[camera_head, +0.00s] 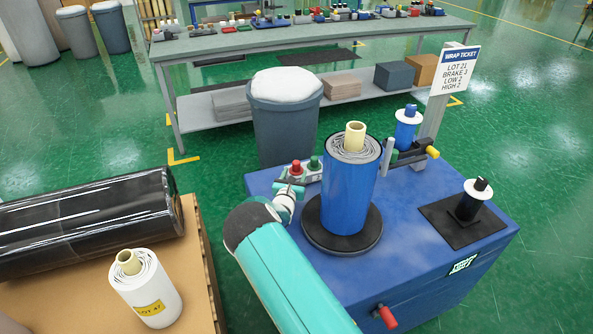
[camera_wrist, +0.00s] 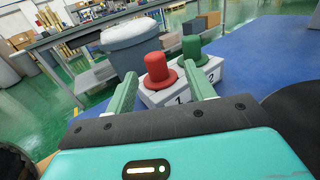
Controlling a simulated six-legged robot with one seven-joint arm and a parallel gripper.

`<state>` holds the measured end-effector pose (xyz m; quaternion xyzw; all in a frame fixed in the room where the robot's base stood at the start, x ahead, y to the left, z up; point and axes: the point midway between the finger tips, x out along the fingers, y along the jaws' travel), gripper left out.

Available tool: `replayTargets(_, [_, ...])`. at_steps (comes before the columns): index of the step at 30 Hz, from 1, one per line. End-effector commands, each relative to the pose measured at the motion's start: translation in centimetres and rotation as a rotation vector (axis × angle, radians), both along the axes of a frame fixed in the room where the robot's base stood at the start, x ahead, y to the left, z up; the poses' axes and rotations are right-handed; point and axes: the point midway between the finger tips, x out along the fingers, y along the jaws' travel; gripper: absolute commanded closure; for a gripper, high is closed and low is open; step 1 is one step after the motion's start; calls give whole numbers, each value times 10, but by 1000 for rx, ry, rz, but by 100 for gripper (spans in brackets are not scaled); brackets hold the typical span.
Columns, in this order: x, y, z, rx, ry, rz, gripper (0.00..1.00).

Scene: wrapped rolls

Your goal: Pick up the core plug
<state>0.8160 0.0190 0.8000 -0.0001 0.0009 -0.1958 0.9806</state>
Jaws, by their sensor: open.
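My gripper (camera_wrist: 161,86) is open, with nothing between its fingers. In the head view my gripper (camera_head: 290,191) is at the left rear of the blue machine top. Just beyond the fingers, a red hat-shaped piece (camera_wrist: 161,72) and a green one (camera_wrist: 192,50) stand on a white block (camera_wrist: 172,97) marked 1 and 2. A black flanged piece with a white disc (camera_head: 476,190) stands upright on a black pad (camera_head: 440,222) at the right of the machine. No piece carries a core plug label, so I cannot tell which one it is.
A blue wrapped roll (camera_head: 347,195) stands on a black turntable (camera_head: 330,243) right of my gripper. A grey bin (camera_head: 285,130) is behind the machine. A white roll (camera_head: 147,290) and a black roll (camera_head: 90,222) rest on a pallet at left. A small blue spool (camera_head: 406,133) stands rear right.

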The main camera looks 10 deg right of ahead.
Motion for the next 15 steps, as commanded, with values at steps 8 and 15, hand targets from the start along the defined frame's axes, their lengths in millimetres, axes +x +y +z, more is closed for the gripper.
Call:
replayTargets(8, [21,-8,-1,1,0,0,46])
replayTargets(15, [53,-15,-3,1,-2,0,46])
